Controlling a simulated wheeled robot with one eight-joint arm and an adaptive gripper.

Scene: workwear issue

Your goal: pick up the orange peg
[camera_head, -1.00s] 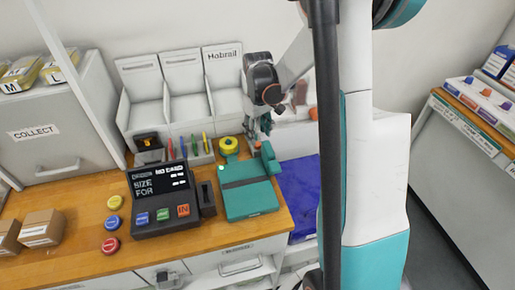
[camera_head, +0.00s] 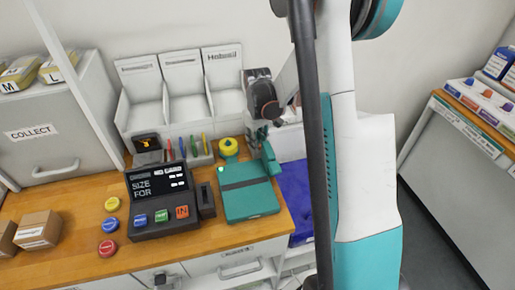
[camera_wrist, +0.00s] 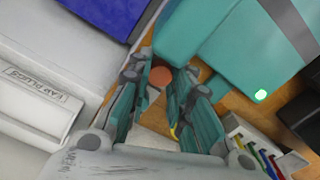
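The orange peg (camera_wrist: 160,77) shows in the wrist view as a round orange top near the wooden counter's edge. My gripper (camera_wrist: 168,72) is open, and its two teal-and-grey fingers point down either side of the peg. Gaps show between the fingers and the peg, and I cannot tell how far its top is below the fingertips. In the head view my gripper (camera_head: 262,135) is at the back right of the counter, beside the teal box. The peg is not visible there; my gripper and arm may hide it.
The teal box (camera_head: 248,201) lies close to my gripper. A yellow roll (camera_head: 229,147) and a rack of coloured pens (camera_head: 189,150) stand left of it. A dark terminal (camera_head: 160,204) is further left. A blue cloth or bin (camera_head: 296,195) lies right of the counter.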

